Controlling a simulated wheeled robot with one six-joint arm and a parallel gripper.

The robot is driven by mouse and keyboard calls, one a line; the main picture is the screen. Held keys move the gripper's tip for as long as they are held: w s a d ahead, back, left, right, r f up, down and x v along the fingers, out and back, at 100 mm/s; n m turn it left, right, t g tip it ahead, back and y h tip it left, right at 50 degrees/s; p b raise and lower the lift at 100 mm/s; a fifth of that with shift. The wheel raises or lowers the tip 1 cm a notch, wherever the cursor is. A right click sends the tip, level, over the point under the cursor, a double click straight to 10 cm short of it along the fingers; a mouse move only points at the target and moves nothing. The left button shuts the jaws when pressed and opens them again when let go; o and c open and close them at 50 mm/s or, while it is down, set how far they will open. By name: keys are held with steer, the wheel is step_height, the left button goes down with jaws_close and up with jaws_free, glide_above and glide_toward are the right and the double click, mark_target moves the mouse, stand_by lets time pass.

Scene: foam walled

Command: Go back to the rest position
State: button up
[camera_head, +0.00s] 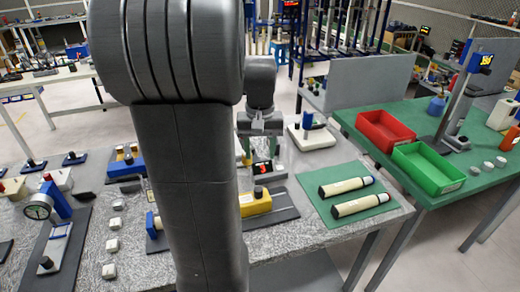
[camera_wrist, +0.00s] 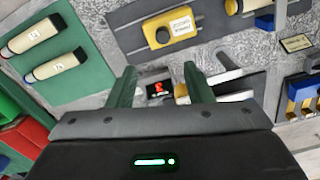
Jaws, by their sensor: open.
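My gripper (camera_wrist: 160,88) is open, its two green fingers apart in the wrist view with nothing held between them. Beyond the fingertips lie a small device with a red digit display (camera_wrist: 158,88) and pale parts on the grey speckled table (camera_wrist: 97,98). In the head view my gripper (camera_head: 262,150) is partly hidden behind my own arm, over the middle of the table. A yellow block with a black knob (camera_head: 256,202) sits on a dark plate to its front. Two cream cylinders (camera_head: 345,187) lie on a green mat (camera_head: 332,214) to the right.
A red bin (camera_head: 385,132) and a green bin (camera_head: 428,168) stand on the green table at right. A gauge stand (camera_head: 40,207) and several small white blocks (camera_head: 113,244) are at left. A grey panel (camera_head: 368,82) stands behind. My arm hides the table's middle.

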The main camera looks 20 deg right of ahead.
mark_target(258, 189)
stand_by(0.3)
step_height(258, 189, down, 13)
steer(key=shift+f, duration=0.2)
steer(key=shift+a+f, duration=0.2)
steer(key=shift+a, duration=0.8)
